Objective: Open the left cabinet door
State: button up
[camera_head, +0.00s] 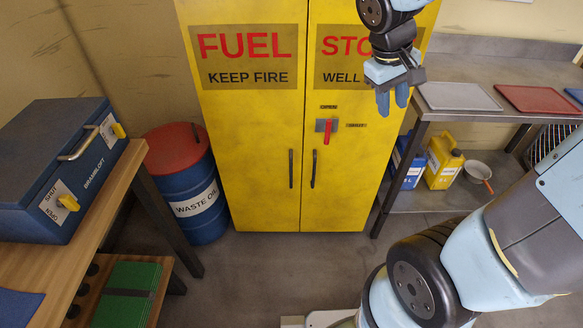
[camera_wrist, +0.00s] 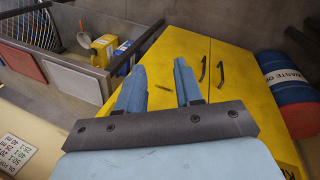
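The yellow cabinet has two closed doors. The left door (camera_head: 245,150) bears FUEL and KEEP FIRE; its dark vertical handle (camera_head: 291,168) is near the center seam. The right door (camera_head: 345,190) has a matching handle (camera_head: 314,168) and a red lever (camera_head: 328,132) hanging down on a grey plate, with small labels above and to its right. My gripper (camera_head: 393,97) is open and empty in front of the right door's upper right edge, apart from both handles. In the wrist view my gripper (camera_wrist: 159,68) has its fingers spread, and the left door's handle (camera_wrist: 221,72) shows to their right.
A blue drum with a red lid (camera_head: 182,180) stands left of the cabinet. A wooden bench with a blue box (camera_head: 60,165) is at left. A grey bench with trays (camera_head: 458,97) stands at right, yellow and blue containers (camera_head: 442,163) below. Floor before the cabinet is clear.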

jog(key=w+a+f+n+t+h, duration=0.2)
jog(key=w+a+f+n+h, duration=0.35)
jog(key=f, duration=0.55)
jog(key=w+a+f+n+t+h, duration=0.2)
jog(key=w+a+f+n+h, duration=0.3)
jog(key=f, duration=0.6)
jog(key=a+f+n+t+y, duration=0.5)
jog(key=a+f+n+t, duration=0.15)
jog(key=f+n, duration=0.35)
jog(key=a+f+n+t+y, duration=0.6)
jog(key=f+n, duration=0.3)
jog(key=f, duration=0.4)
jog(key=w+d+h, duration=0.1)
jog(key=w+d, duration=0.1)
jog(key=w, duration=1.2)
jog(key=shift+d, duration=0.25)
jog(key=shift+c, duration=0.4)
grip_shut()
